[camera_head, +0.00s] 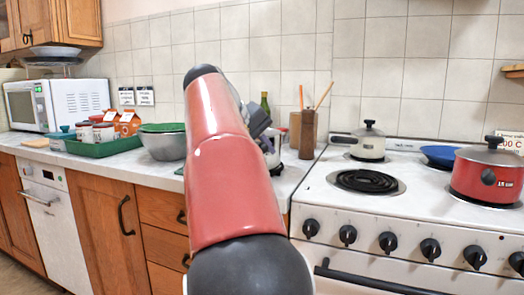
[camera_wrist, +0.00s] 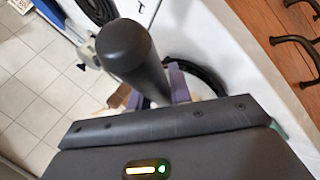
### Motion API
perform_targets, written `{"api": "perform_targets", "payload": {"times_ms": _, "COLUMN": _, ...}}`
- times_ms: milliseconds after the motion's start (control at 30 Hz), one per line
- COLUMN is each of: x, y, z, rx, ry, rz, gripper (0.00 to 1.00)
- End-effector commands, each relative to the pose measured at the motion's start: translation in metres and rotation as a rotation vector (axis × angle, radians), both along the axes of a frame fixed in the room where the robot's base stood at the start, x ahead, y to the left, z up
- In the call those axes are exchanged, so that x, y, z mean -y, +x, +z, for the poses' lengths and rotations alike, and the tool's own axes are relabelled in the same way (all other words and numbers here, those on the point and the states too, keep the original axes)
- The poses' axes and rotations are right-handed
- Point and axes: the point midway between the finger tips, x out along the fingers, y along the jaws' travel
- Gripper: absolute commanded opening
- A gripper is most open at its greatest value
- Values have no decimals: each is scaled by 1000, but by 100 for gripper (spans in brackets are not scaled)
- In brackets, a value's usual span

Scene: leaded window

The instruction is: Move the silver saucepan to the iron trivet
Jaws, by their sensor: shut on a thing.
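My gripper (camera_head: 258,122) shows at the right edge of my raised red arm, above the counter left of the stove. In the wrist view its purple fingers (camera_wrist: 165,88) are shut on a thick dark handle (camera_wrist: 128,50), which points toward the camera. In the head view, part of a silver body, seemingly the silver saucepan (camera_head: 272,158), shows just below the gripper; my arm hides the rest. I cannot tell whether it touches the counter. A dark ring-shaped thing (camera_wrist: 205,76) lies on the pale surface in the wrist view; I cannot tell whether it is the iron trivet.
The stove has a bare front coil (camera_head: 367,181), a cream pot (camera_head: 368,145), a blue plate (camera_head: 438,154) and a red pot (camera_head: 486,177). A wooden utensil holder (camera_head: 308,135) stands close beside the gripper. Bowls (camera_head: 163,146) and a green tray (camera_head: 105,147) occupy the counter to the left.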

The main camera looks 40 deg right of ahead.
Motion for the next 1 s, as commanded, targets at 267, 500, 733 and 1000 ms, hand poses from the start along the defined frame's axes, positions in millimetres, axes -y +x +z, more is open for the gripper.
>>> {"api": "perform_targets", "payload": {"times_ms": 267, "x": 0, "y": -1, "z": -1, "rx": -4, "ry": 3, "rz": -4, "gripper": 0}}
{"api": "perform_targets", "payload": {"times_ms": 500, "x": 0, "y": -1, "z": -1, "rx": -3, "ry": 3, "rz": -3, "gripper": 46}}
{"api": "perform_targets", "payload": {"times_ms": 733, "x": 0, "y": 0, "z": -2, "rx": -6, "ry": 5, "rz": -2, "gripper": 46}}
{"api": "perform_targets", "payload": {"times_ms": 1000, "x": -23, "y": 0, "z": 23, "rx": -1, "ry": 3, "rz": 2, "gripper": 46}}
